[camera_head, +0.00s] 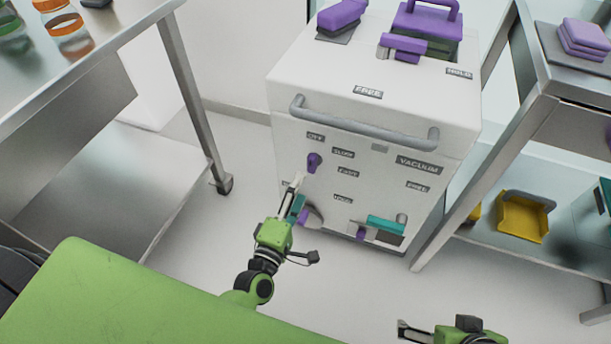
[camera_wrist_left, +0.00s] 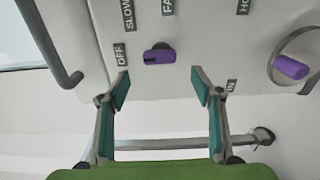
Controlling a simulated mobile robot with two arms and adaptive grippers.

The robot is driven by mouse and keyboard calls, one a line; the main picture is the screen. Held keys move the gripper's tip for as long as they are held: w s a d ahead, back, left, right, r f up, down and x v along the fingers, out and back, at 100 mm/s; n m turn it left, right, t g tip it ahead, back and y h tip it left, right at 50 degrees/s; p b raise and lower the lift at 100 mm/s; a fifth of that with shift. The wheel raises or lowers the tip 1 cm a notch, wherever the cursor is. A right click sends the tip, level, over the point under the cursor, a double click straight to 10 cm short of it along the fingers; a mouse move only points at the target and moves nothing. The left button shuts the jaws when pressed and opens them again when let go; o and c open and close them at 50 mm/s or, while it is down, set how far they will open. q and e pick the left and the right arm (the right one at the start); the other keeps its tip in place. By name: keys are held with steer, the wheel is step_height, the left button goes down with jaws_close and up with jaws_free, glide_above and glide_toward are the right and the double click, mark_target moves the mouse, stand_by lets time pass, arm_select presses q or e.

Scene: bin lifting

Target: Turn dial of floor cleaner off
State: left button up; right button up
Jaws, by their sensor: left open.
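The floor cleaner (camera_head: 290,95) is a large white box with a grey bar handle. Its purple dial (camera_head: 314,160) sits on the front face, below the OFF label (camera_head: 315,137) and left of SLOW and FAST. My left gripper (camera_head: 297,188) is just below the dial in the head view. In the left wrist view the dial (camera_wrist_left: 158,56) lies ahead of the open left gripper (camera_wrist_left: 160,88), centred between its fingertips and apart from them. The OFF label (camera_wrist_left: 120,54) is to its left there. My right gripper (camera_head: 403,328) shows partly at the bottom edge; its jaws are unclear.
A second purple knob (camera_wrist_left: 290,68) on a round plate is to the right in the left wrist view. Metal tables stand left (camera_head: 180,90) and right (camera_head: 520,110) of the cleaner. Teal and purple parts (camera_head: 383,224) sit low on its front. Floor is clear before it.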

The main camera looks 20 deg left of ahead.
arm_select(q)
steer(key=s, duration=0.4)
stand_by(0.5)
